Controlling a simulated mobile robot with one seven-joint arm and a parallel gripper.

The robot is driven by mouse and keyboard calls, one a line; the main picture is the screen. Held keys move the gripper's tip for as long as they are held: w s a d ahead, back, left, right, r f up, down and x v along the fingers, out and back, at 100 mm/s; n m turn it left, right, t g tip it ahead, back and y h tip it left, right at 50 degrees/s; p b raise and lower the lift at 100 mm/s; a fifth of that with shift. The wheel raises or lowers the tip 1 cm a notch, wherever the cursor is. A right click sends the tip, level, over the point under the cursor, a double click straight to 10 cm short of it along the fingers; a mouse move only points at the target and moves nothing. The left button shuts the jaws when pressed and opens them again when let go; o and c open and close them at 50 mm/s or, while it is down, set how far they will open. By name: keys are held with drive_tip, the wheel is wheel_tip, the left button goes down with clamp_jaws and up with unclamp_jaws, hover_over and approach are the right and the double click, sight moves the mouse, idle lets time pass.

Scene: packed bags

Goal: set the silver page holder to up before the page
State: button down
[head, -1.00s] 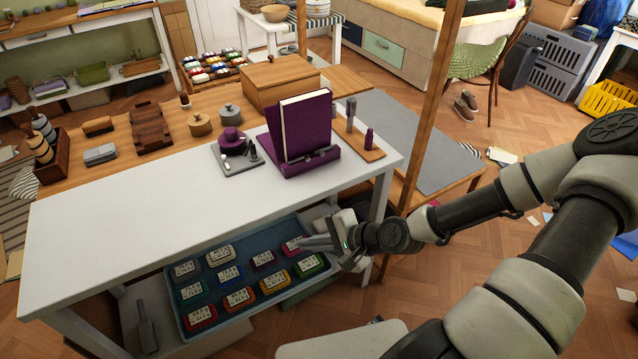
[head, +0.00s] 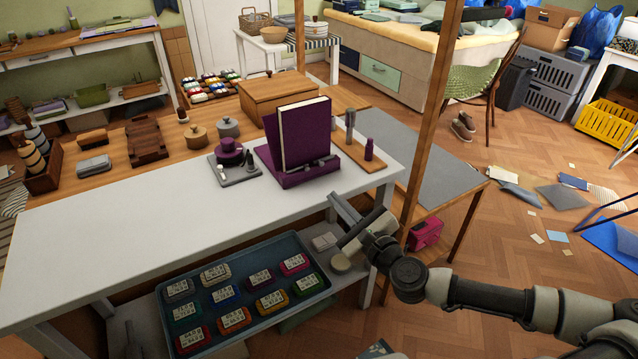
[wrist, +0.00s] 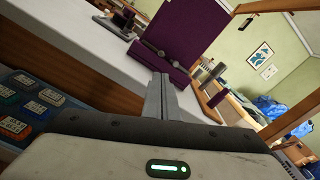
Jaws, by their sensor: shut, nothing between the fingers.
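A purple book stand (head: 290,178) stands on the white table and holds an upright purple book (head: 306,135). Small dark and silvery page holders (head: 322,162) lie low along the stand's front ledge, in front of the book; the wrist view also shows them (wrist: 153,48). They look folded down rather than upright. Which one is the silver one is hard to tell at this size. My gripper (head: 334,198) is shut and empty, just off the table's front edge, below and in front of the stand. In the wrist view its closed fingers (wrist: 160,82) point towards the stand.
A grey tray (head: 243,182) with a purple pot sits left of the stand. A wooden board (head: 362,158) with upright cylinders is to its right. A wooden post (head: 432,110) rises right of my gripper. A blue tray (head: 262,322) of colourful boxes lies on the lower shelf.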

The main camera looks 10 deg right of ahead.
approach(299, 169)
drive_tip(key=w, duration=0.1)
drive_tip(key=w+f, duration=0.1)
drive_tip(key=w, duration=0.1)
drive_tip(key=w+d+b, duration=0.1)
drive_tip(key=w, duration=0.1)
drive_tip(key=shift+w+f, duration=0.15)
drive_tip(key=shift+f, duration=0.15)
drive_tip(key=shift+r+n, duration=0.15)
drive_tip(key=shift+n, duration=0.65)
